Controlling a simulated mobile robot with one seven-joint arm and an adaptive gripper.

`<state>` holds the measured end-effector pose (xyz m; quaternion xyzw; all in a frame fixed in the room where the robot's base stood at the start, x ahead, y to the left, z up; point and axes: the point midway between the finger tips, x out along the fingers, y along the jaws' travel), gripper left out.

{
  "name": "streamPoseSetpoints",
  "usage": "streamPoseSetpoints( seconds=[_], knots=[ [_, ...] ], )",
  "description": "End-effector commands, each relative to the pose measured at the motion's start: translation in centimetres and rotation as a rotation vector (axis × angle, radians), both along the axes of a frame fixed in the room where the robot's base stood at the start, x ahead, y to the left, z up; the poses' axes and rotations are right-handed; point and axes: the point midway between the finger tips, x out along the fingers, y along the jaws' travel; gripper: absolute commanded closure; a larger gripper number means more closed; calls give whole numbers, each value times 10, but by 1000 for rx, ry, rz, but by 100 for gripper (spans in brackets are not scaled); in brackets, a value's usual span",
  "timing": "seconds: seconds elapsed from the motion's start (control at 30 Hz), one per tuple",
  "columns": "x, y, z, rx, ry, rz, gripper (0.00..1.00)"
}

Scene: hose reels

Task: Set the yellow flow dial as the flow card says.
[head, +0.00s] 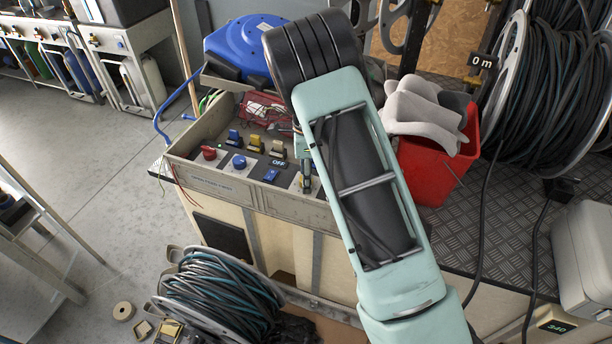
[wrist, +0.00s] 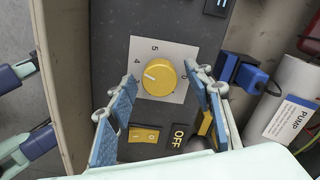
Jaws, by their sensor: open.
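The yellow flow dial (wrist: 160,80) sits on a pale square plate (wrist: 178,50) in the wrist view. The figures 4, 5 and 0 can be read around it; other figures are hidden or unclear. A short light mark on the knob points to the left, just below the 4. My gripper (wrist: 161,79) is open, with one blue-padded finger on each side of the dial. Whether either finger touches the knob I cannot tell. I see no readable flow card in either view.
A yellow rocker switch (wrist: 144,134) and an OFF label (wrist: 179,137) lie just below the dial. The control box (head: 226,186) has raised walls. A red bin (head: 440,160) stands beside my arm.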

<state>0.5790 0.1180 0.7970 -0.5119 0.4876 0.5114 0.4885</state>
Motion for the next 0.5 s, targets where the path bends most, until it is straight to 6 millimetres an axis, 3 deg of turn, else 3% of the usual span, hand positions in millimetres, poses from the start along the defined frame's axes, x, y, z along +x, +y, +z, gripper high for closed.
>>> streamPoseSetpoints(
  seconds=[0.27, 0.5],
  knots=[
    [1, 0, 13, 1, -3, 0, 53],
    [1, 1, 63, 2, -5, 1, 53]
  ],
)
